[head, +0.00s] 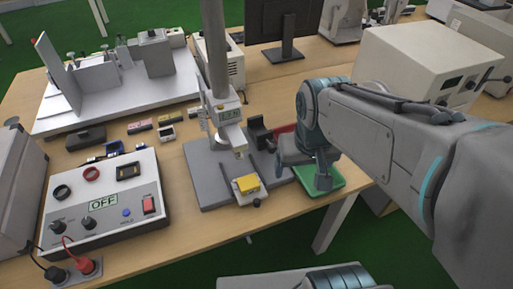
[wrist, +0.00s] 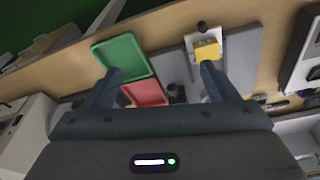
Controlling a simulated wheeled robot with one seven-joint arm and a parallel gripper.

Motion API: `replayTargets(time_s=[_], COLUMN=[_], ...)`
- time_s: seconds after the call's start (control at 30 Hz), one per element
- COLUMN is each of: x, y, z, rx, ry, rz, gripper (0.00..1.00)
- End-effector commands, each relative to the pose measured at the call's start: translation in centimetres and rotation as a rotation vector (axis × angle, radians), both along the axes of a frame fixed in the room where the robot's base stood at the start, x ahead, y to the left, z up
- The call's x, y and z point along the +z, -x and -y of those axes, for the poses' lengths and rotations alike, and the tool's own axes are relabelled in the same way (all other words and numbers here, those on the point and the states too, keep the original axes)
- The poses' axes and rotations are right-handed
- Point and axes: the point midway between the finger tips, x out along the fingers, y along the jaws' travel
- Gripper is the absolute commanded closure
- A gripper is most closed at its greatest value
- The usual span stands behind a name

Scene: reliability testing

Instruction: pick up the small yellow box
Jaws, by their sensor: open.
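The small yellow box (head: 248,183) sits on a light plate (head: 246,197) at the front of a grey test stand base (head: 204,162). In the wrist view the yellow box (wrist: 207,49) is at the upper right, just beyond the tip of one finger. My gripper (head: 300,178) is to the right of the box in the head view, over the green tray. It is apart from the box. In the wrist view its two fingers (wrist: 160,75) are spread wide with nothing between them, and the trays and stand base show beyond them.
A green tray (head: 332,180) and a red tray (wrist: 146,93) lie right of the stand. The stand's column (head: 214,55) rises close behind the yellow box. A control box with an OFF display (head: 104,206) stands at the left. A beige instrument (head: 411,62) is at the back right.

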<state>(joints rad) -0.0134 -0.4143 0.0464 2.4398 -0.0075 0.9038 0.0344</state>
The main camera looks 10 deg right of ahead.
Motion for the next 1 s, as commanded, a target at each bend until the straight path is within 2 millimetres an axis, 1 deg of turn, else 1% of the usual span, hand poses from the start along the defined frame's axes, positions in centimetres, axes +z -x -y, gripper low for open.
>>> replayTargets(time_s=[0.03, 0.2, 0.3, 0.43, 0.53, 0.67, 0.77, 0.9, 1.0], x=[-0.5, -1.8, -2.9, -4.1, -4.7, -5.6, -7.1, -10.0, -11.8], y=[-1.2, -5.3, -7.3, -9.2, -10.0, -10.4, -10.4, -10.3, -10.3], z=[-0.9, -4.2, -6.2, -8.5, -9.7, -10.4, -10.4, -10.4, -10.4], rx=[0.026, 0.115, 0.164, 0.214, 0.238, 0.251, 0.253, 0.253, 0.253], ry=[0.009, 0.029, 0.030, 0.024, 0.019, 0.016, 0.015, 0.014, 0.015], rz=[-0.024, -0.102, -0.144, -0.184, -0.204, -0.215, -0.220, -0.219, -0.219], gripper=[0.20, 0.20, 0.20, 0.20, 0.20, 0.20, 0.20, 0.20, 0.20])
